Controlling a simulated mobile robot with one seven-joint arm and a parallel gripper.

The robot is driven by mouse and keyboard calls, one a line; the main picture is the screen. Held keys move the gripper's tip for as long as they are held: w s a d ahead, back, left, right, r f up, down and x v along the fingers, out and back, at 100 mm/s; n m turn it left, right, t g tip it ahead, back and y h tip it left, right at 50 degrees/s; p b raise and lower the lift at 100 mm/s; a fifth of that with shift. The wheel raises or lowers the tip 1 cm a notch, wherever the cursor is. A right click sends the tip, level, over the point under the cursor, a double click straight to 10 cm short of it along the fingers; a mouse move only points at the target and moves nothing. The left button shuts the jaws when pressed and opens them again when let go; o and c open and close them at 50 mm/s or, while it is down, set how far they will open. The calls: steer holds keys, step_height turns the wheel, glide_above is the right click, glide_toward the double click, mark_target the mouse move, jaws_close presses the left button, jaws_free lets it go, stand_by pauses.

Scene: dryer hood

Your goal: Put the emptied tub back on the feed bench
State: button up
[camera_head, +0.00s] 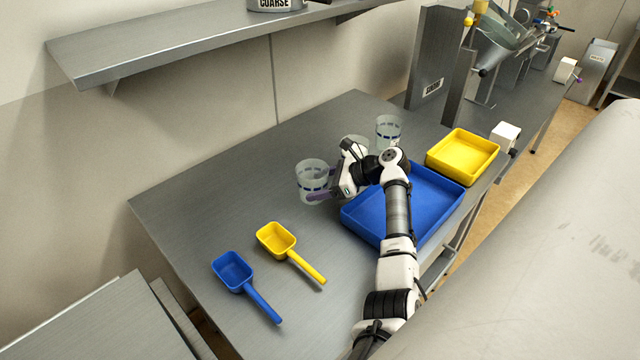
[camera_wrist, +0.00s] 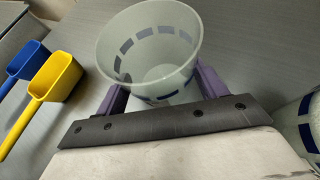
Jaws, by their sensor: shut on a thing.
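The clear tub (camera_head: 311,170) with a band of dark blue marks stands upright at the left of my gripper (camera_head: 326,184), over the grey feed bench (camera_head: 220,190). The purple fingers are shut on its two sides. In the wrist view the tub (camera_wrist: 150,60) sits between the fingers and looks empty inside. Its base is at or very near the bench top; I cannot tell if it touches. Another similar tub (camera_head: 388,130) stands behind my arm. A third tub (camera_head: 355,144) is partly hidden by my wrist.
A blue tray (camera_head: 440,205) lies under my arm, with a yellow tray (camera_head: 463,153) beyond it. A yellow scoop (camera_head: 277,240) and a blue scoop (camera_head: 232,272) lie at the near left. The bench left of the held tub is clear. A shelf (camera_head: 180,45) hangs above.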

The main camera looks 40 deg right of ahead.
steer(key=o, duration=1.2)
steer(key=shift+f, duration=0.15)
steer(key=shift+c, duration=0.2)
steer(key=b+v, duration=0.3)
steer(key=v, duration=0.9)
steer(key=shift+r, duration=0.2)
